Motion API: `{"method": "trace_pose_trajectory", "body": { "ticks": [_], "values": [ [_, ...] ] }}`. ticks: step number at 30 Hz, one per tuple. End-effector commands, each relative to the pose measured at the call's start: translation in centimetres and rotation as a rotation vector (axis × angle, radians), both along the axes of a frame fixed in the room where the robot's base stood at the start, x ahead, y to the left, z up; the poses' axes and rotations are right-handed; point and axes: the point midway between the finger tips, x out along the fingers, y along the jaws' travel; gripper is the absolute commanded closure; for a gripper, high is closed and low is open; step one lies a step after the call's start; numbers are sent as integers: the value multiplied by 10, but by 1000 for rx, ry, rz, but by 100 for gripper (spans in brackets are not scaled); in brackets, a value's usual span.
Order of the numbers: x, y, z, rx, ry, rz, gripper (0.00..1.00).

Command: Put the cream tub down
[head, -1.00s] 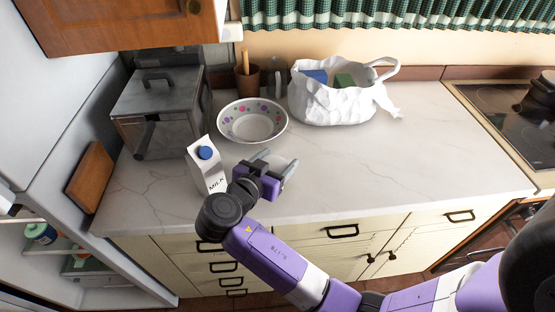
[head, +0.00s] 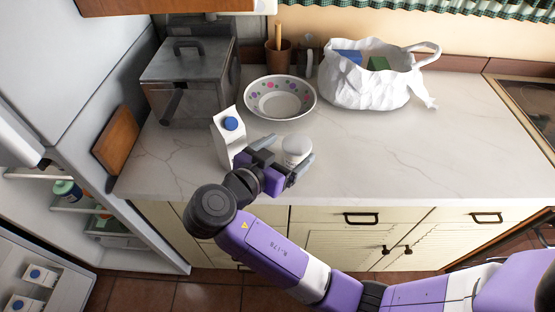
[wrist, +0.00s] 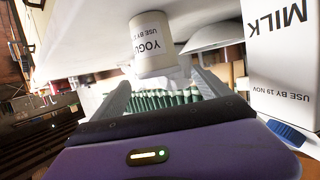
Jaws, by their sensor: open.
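The cream tub (head: 297,148) is a small white round tub standing upright on the pale marble counter (head: 400,160), near its front edge. In the wrist view the picture is upside down, and the tub (wrist: 152,48) shows a label starting "YOGU". My gripper (head: 291,151) is open, with one finger on each side of the tub near the fingertips. The wrist view shows a gap between the fingers and the tub's near side; I cannot tell whether either finger touches it.
A milk carton (head: 229,138) with a blue cap stands close left of my gripper. A dotted bowl (head: 280,112) and a white bag (head: 368,90) stand behind. The counter to the right is clear. An open fridge (head: 60,225) is at the left.

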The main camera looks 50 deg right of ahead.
Motion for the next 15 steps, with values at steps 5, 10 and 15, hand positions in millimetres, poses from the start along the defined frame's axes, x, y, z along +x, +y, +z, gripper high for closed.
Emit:
{"method": "trace_pose_trajectory", "body": {
  "ticks": [5, 10, 15],
  "values": [
    [-1, 29, 8, -1, -3, 3, 13],
    [-3, 42, 13, 0, 0, 1, 13],
    [-3, 45, 14, 0, 0, 0, 13]
  ]
}}
